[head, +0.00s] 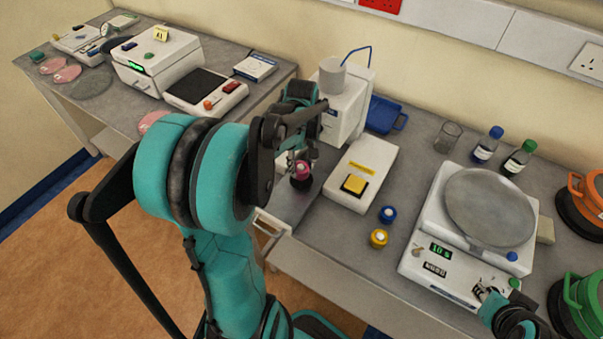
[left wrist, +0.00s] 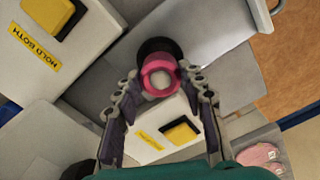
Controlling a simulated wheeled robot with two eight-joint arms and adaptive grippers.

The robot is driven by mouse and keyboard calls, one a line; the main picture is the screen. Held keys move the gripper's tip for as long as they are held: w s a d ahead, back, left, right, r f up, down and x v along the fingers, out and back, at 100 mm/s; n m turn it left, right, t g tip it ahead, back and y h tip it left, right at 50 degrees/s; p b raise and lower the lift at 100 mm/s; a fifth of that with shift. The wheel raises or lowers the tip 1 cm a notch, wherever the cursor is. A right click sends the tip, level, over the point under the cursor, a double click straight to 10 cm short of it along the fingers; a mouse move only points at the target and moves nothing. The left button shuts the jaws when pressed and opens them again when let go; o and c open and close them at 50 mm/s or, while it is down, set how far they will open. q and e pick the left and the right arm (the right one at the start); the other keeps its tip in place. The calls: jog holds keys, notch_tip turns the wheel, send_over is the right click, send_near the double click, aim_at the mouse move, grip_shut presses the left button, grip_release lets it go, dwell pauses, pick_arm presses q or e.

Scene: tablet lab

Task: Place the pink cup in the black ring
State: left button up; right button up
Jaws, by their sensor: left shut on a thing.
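The pink cup (head: 302,168) is between the fingertips of my left gripper (head: 300,158), which is shut on it. In the left wrist view the pink cup (left wrist: 159,67) shows its rim and pale inside between the fingertips (left wrist: 163,80). The black ring (head: 301,184) shows as a dark round shape just below the cup; it also shows behind the cup in the left wrist view (left wrist: 153,46), partly hidden by it. I cannot tell whether the cup touches the ring or is seated in it. My right gripper (head: 486,291) is at the lower right, by the scale's front.
A white box with a yellow button (head: 361,172) stands right of the cup. A white dispenser (head: 345,108) is behind it. Blue (head: 387,215) and yellow (head: 378,238) capped vials stand in front of the box. A large white device with a round plate (head: 490,207) is further right.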

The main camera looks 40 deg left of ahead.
aim_at(302, 170)
pick_arm(q)
notch_tip(302, 170, down, 4)
jog(key=shift+b, duration=0.65)
jog(key=shift+r, duration=0.1)
jog(key=o, duration=1.2)
